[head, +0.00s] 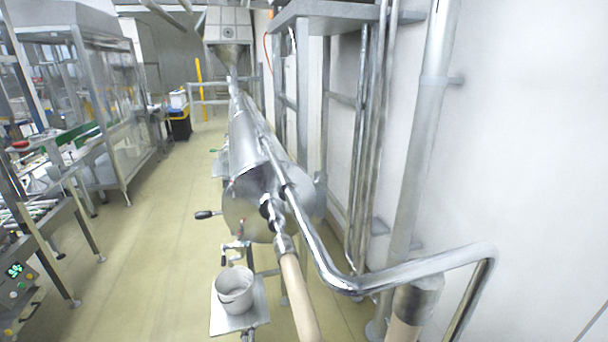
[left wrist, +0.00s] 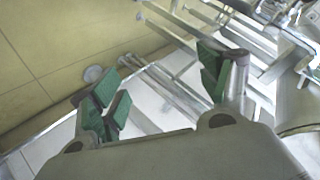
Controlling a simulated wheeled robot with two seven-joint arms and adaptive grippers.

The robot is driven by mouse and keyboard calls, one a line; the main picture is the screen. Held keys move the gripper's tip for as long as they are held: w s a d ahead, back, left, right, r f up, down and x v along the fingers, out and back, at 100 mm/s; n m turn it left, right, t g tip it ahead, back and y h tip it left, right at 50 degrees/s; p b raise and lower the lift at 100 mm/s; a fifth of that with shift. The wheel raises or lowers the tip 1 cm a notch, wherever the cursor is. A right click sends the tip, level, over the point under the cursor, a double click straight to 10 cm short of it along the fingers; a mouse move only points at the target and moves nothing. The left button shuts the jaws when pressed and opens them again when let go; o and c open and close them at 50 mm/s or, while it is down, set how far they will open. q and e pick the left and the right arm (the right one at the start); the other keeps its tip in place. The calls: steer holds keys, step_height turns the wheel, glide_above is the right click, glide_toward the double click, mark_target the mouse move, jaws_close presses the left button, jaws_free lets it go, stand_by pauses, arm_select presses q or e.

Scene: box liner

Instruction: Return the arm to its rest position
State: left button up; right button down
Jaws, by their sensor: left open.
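My left gripper (left wrist: 162,92) shows in the left wrist view. Its two fingers with green pads stand wide apart, and nothing is between them. Behind the fingers I see metal bars and a strip of yellowish floor. Neither of my grippers shows in the head view. My right gripper is in none of the views.
A long steel cylinder machine (head: 250,160) with bent shiny piping runs along the white wall at right. A grey bucket (head: 235,289) stands on a small plate before it. Metal frames and a control panel (head: 17,283) are at left. The yellowish floor (head: 150,230) between is clear.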

arm_select(q)
steer(key=s+a+f+n+g, duration=0.3)
steer(key=s+a+f, duration=0.1)
steer(key=s+f, duration=0.8)
steer(key=s+a+f+n+g, duration=0.3)
steer(key=s+a+f, duration=0.2)
steer(key=s+f, duration=0.75)
steer(key=s+a+f+n+g, duration=0.1)
steer(key=s+f, duration=0.3)
steer(key=s, duration=0.9)
steer(key=s+a+f+n+g+y, duration=0.1)
steer(key=s+f+g, duration=0.2)
steer(key=s, duration=1.1)
step_height(320, 180, down, 3)
steer(key=shift+a+r, duration=0.2)
